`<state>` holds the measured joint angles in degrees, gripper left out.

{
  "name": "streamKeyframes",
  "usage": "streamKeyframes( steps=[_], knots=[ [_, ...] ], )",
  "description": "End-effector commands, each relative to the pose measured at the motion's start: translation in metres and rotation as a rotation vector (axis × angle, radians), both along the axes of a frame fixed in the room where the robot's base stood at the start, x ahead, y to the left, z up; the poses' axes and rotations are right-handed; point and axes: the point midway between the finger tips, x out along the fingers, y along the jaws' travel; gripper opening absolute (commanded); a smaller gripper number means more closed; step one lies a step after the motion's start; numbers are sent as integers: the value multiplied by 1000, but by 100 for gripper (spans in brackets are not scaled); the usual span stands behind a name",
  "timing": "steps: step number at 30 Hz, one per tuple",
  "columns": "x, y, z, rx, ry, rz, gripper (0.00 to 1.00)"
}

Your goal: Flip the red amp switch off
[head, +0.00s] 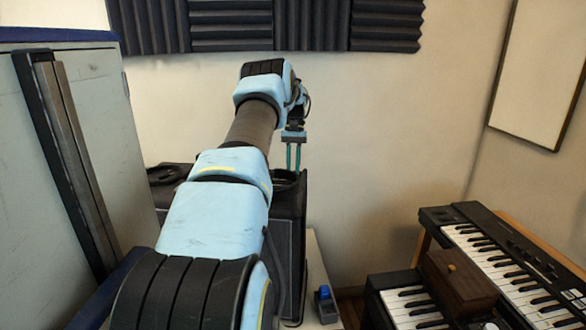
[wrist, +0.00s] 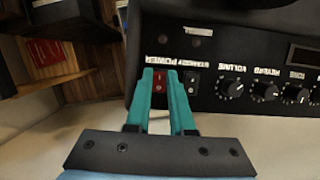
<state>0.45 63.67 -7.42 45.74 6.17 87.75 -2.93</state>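The red amp switch (wrist: 159,84) is on the black control panel of the amp, below the upside-down POWER label in the wrist view. My gripper's teal fingers (wrist: 159,76) are parted, and the switch shows in the gap between their tips. I cannot tell whether the fingers touch it or which way it is tipped. In the head view the amp (head: 289,235) is a black box partly hidden behind my arm, and my gripper (head: 293,170) points down at its top. The switch is not visible there.
A black standby switch (wrist: 192,82) sits just right of the red one, then knobs such as volume (wrist: 229,88). A grey cabinet (head: 95,120) stands close on the left. Keyboards (head: 500,255) and a wooden box (head: 459,283) are at the right.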

Motion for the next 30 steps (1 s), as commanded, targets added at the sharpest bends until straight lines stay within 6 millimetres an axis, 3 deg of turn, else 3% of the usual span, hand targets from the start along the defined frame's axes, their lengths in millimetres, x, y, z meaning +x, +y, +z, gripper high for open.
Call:
streamKeyframes(
  steps=[3, 14, 30],
  knots=[
    [1, 0, 1, 0, -5, 0, 33],
    [2, 0, 4, 0, -3, 0, 34],
    [21, -1, 64, 0, -5, 0, 34]
  ],
)
